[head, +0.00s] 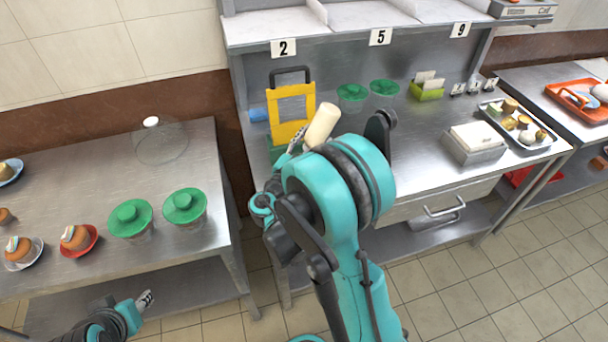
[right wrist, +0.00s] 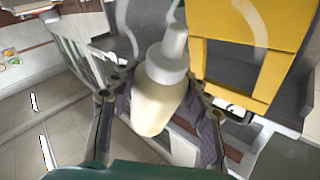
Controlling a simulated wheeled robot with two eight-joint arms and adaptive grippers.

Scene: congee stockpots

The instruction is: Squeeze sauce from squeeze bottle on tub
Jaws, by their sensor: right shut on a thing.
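My right gripper (head: 296,142) is shut on a cream squeeze bottle (head: 322,125), which is tilted and held above the front left of the right counter. In the right wrist view the bottle (right wrist: 153,100) sits between the two fingers (right wrist: 158,118), its pale cap and nozzle pointing to the top of the picture. Green-lidded tubs stand on the left table (head: 130,218) and at the back of the right counter (head: 352,92); I cannot tell which is the task's tub. My left gripper (head: 146,299) is low in front of the left table; its opening is unclear.
A yellow stand (head: 291,110) is just behind the bottle. A clear dome (head: 162,143) and cakes on saucers (head: 75,238) are on the left table. A steel box (head: 474,146) and a tray of food (head: 520,122) are on the right counter. A gap separates table and counter.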

